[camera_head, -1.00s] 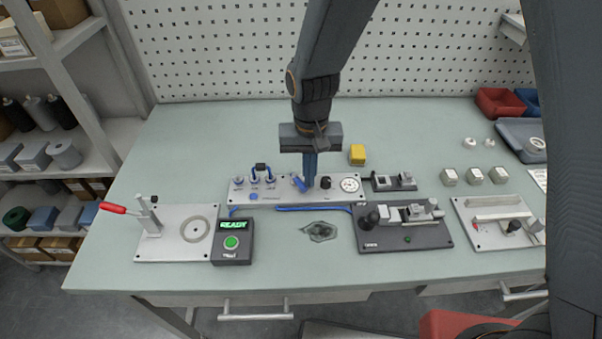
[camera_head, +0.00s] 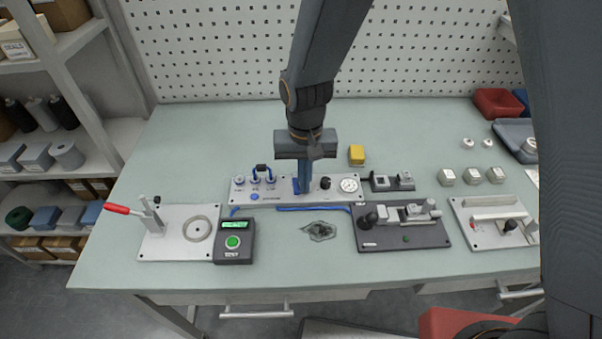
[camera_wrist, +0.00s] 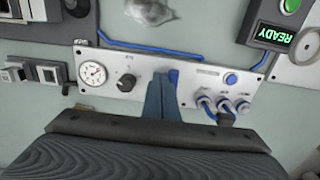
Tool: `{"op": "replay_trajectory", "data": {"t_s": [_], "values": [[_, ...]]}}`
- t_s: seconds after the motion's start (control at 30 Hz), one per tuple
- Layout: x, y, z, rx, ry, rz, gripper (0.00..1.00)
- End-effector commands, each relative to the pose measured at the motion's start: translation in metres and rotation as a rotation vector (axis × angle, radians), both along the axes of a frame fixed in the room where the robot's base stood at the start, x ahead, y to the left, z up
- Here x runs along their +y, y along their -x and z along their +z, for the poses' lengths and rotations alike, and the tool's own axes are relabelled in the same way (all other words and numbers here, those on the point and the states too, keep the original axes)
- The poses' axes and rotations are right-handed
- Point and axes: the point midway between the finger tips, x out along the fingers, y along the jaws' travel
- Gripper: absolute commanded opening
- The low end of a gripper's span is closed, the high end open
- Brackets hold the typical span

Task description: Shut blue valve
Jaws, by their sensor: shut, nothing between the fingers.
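The blue valve handle (camera_head: 296,186) is on the light panel (camera_head: 238,196) in the middle of the bench. My gripper (camera_head: 305,190) is shut and empty, pointing down, with its fingertips right beside the handle on its right side. In the wrist view, which shows the panel the other way up, the blue handle (camera_wrist: 174,76) shows just right of my shut fingertips (camera_wrist: 159,77). They look very close or touching; I cannot tell which. The fingers hide part of the handle and its pivot.
On the panel, a black knob (camera_head: 325,183) and a round gauge (camera_head: 349,185) stand right of my fingers, and blue-hosed fittings (camera_head: 255,181) stand left. A yellow block (camera_head: 356,154) is behind. A green-button box (camera_head: 233,242) is front left.

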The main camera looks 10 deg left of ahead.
Motion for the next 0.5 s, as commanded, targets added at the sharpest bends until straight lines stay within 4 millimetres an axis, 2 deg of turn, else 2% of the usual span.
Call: {"op": "replay_trajectory", "data": {"t_s": [0.5], "values": [[-0.0042, 0.0027, 0.0006, 0.001, 0.000, -0.002, 0.00]]}}
